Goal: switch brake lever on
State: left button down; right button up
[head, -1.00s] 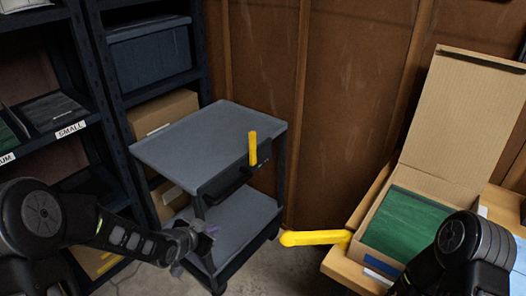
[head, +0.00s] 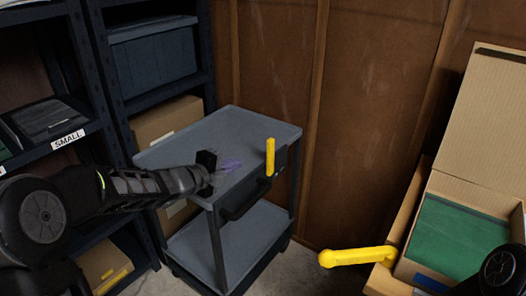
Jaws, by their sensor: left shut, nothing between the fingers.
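A yellow brake lever (head: 270,157) stands upright on a dark mount at the right front side of the grey cart (head: 225,135). My left gripper (head: 232,165) is shut and empty. In the picture it lies over the front part of the cart's top, to the left of the lever and apart from it. Its fingertips look blurred and purplish. My right gripper is out of view; only part of my right arm shows at the bottom right corner.
An open cardboard box (head: 487,130) with a green item (head: 455,237) stands there. Dark shelves (head: 105,75) stand at the left. The cart top looks bare.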

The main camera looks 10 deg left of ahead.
pick_arm(q)
send_near(269, 149)
jog(key=w+f, duration=0.2)
jog(key=shift+w+d+r+p, duration=0.1)
jog(key=shift+w+d, duration=0.25)
jog(key=shift+w, duration=0.3)
jog(key=shift+w+d+f+p, duration=0.1)
jog(key=shift+w+d, duration=0.25)
jog(key=shift+w, duration=0.3)
jog(key=shift+w+d+r+p, duration=0.1)
jog(key=shift+w+d, duration=0.25)
jog(key=shift+w, duration=0.3)
